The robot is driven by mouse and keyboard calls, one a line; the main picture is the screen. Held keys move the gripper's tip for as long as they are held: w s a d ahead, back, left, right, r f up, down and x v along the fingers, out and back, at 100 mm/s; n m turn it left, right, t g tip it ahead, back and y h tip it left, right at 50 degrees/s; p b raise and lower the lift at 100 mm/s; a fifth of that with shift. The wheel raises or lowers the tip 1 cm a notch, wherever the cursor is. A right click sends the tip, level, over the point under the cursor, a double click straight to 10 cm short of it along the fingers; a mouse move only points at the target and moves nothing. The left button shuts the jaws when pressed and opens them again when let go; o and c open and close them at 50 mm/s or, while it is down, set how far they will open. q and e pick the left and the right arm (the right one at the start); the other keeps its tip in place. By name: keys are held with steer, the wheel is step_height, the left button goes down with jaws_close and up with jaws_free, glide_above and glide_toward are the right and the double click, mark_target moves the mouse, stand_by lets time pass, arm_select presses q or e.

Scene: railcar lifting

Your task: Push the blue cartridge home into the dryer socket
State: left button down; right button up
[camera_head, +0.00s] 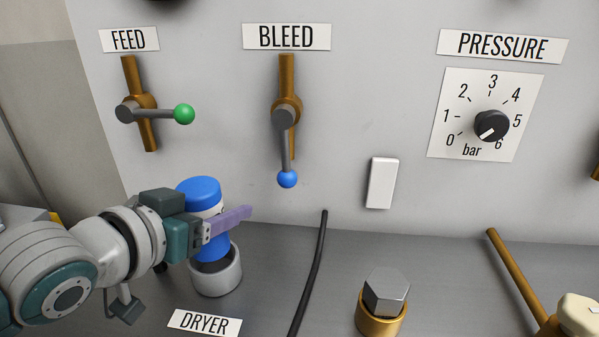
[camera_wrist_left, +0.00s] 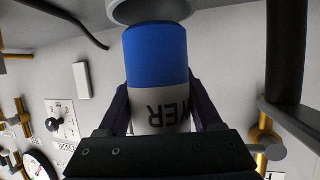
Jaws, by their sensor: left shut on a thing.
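The blue cartridge (camera_head: 199,190), with a white lettered band, stands roughly upright over the dryer socket (camera_head: 216,280), a grey ring on the bench. My left gripper (camera_head: 226,218) comes in from the left and is shut on the cartridge's middle. In the left wrist view the cartridge (camera_wrist_left: 157,55) sits between the fingers, its blue end close to the socket's rim (camera_wrist_left: 150,10). The cartridge's lower end is at the socket's mouth; I cannot tell whether it has entered. My right gripper is not in view.
The DRYER label (camera_head: 205,322) lies in front of the socket. A black cable (camera_head: 313,265) and a hex-headed brass fitting (camera_head: 384,295) are to the right. The FEED lever (camera_head: 158,114) and BLEED lever (camera_head: 286,150) are on the wall behind. Bench between socket and cable is clear.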

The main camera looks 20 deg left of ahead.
arm_select(q)
steer(key=shift+r+p, duration=0.1)
steer(key=shift+p, duration=0.35)
stand_by(0.6)
steer(key=shift+f+b, duration=1.8)
steer(key=shift+f, duration=0.55)
jaws_free()
steer(key=shift+s+r, duration=0.1)
steer(key=shift+s, duration=0.2)
steer(key=p+v, duration=0.1)
steer(key=v, duration=0.1)
steer(key=shift+s+r, duration=0.3)
steer(key=s, duration=1.1)
steer(key=shift+s+a+f, duration=0.15)
steer(key=shift+s, duration=0.2)
